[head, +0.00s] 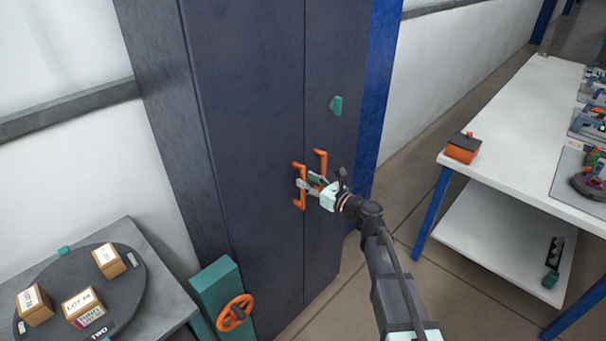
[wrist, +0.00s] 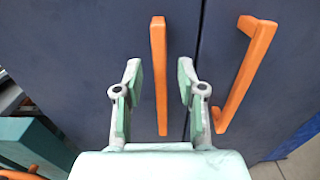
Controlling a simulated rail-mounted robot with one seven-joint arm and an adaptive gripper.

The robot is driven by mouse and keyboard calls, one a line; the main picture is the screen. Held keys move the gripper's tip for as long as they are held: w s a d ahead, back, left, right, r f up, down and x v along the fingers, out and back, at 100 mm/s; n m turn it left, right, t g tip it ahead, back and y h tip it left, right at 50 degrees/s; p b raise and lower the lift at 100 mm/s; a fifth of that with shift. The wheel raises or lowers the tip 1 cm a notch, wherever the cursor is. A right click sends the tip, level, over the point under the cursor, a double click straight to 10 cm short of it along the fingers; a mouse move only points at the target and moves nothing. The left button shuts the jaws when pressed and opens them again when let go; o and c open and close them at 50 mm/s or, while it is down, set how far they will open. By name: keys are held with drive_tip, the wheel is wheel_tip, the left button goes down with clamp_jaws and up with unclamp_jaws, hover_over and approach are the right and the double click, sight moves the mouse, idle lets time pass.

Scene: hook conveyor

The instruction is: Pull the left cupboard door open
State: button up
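The dark cupboard has a left door (head: 250,150) and a right door (head: 335,150), both shut flush at the middle seam. The left door's orange bar handle (head: 300,186) stands upright near the seam; in the wrist view this handle (wrist: 159,75) runs between my fingers. My gripper (head: 308,186) is open at the left handle, with one finger on each side and a visible gap to the bar on both sides. The right door's orange handle (wrist: 246,75) lies just right of my right finger. Contact depth at the handle cannot be told.
A teal knob (head: 336,105) sits on the right door. A teal post with an orange wheel (head: 235,312) stands in front at the lower left, beside a table with a dark turntable (head: 128,296) and boxes. A white bench (head: 500,125) stands at the right.

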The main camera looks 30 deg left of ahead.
drive_tip(key=shift+w+a+p, duration=0.15)
drive_tip(key=shift+a, duration=0.5)
drive_tip(key=shift+w+a+p, duration=0.15)
drive_tip(key=shift+a, duration=0.5)
clamp_jaws()
drive_tip(key=shift+d, duration=0.1)
